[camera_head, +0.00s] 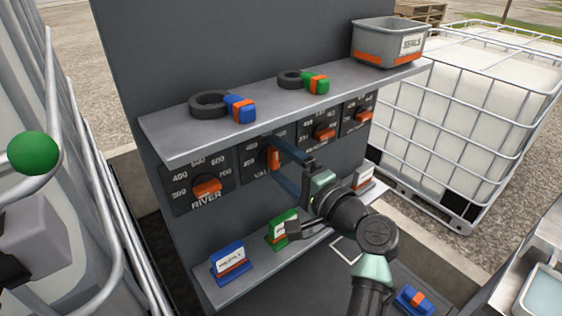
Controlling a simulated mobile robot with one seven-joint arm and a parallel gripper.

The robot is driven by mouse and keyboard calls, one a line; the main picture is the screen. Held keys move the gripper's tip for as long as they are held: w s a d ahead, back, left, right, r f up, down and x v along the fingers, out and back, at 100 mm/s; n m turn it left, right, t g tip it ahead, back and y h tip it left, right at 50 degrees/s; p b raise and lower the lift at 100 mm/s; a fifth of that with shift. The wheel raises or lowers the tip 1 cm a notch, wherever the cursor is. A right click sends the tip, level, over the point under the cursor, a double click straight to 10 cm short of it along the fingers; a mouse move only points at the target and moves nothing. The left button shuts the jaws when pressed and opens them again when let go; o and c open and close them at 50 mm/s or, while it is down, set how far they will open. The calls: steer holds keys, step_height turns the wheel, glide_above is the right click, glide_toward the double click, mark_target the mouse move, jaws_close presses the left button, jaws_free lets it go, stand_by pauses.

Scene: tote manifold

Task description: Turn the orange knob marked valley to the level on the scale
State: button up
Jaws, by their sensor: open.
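The orange knob marked valley (273,157) is on the second panel from the left, below the upper shelf. Its grip stands close to upright. The label starts "VAL" and the rest is hidden behind my gripper. "400" shows at the panel's upper left; the right part of the scale is covered. My gripper (277,158) is open, with its dark blue fingers reaching toward this knob from the right. One fingertip appears above right of the knob and the other below it. I cannot tell whether they touch it.
The river knob (207,187) is left; two more orange knobs (324,132) (364,117) are right. The upper shelf (180,144) holds black rings, blue and green blocks, and a grey bin (390,43). Blue (229,260) and green (281,228) card holders stand on the lower shelf.

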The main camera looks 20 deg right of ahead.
steer(key=b+v, duration=0.4)
steer(key=v, duration=0.9)
steer(key=shift+b, duration=0.35)
